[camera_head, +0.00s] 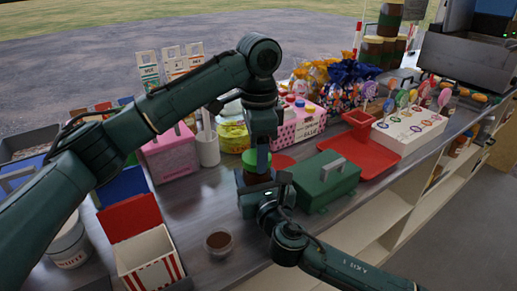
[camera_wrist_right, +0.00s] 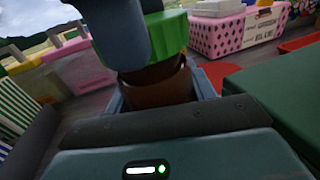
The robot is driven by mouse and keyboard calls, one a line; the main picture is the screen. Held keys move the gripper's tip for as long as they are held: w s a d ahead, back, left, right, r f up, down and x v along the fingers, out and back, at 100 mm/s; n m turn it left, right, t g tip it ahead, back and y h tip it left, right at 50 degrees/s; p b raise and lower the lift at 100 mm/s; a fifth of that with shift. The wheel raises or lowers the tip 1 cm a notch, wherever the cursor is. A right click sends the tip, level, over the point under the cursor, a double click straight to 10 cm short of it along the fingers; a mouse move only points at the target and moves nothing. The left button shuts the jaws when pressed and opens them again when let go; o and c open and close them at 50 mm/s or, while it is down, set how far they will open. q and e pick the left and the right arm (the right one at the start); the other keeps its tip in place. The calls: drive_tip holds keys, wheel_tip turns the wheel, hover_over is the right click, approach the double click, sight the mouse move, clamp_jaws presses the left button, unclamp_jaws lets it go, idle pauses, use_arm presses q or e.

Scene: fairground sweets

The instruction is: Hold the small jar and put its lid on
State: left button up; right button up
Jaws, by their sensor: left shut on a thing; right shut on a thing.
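The small jar (camera_wrist_right: 158,85) is a brown vessel, held upright between the fingers of my right gripper (camera_head: 256,181) above the counter; in the head view that gripper hides most of it. The green lid (camera_wrist_right: 172,42) is at the jar's mouth in the right wrist view and also shows in the head view (camera_head: 257,160). My left gripper (camera_head: 259,151) points down from above and is shut on the lid. The lid is directly over the jar, touching or very close; I cannot tell whether it is fully seated.
A green box with a grey handle (camera_head: 326,183) stands right of my grippers, with a red tray (camera_head: 374,160) behind. A small brown cup (camera_head: 219,242) and a red-and-white striped box (camera_head: 148,262) are in front.

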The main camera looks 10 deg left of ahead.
use_arm(q)
drive_tip(key=shift+f, duration=0.5)
drive_tip(key=o, duration=1)
drive_tip(key=shift+c, duration=0.2)
drive_tip(key=shift+r, duration=2.25)
drive_tip(key=shift+c, duration=0.2)
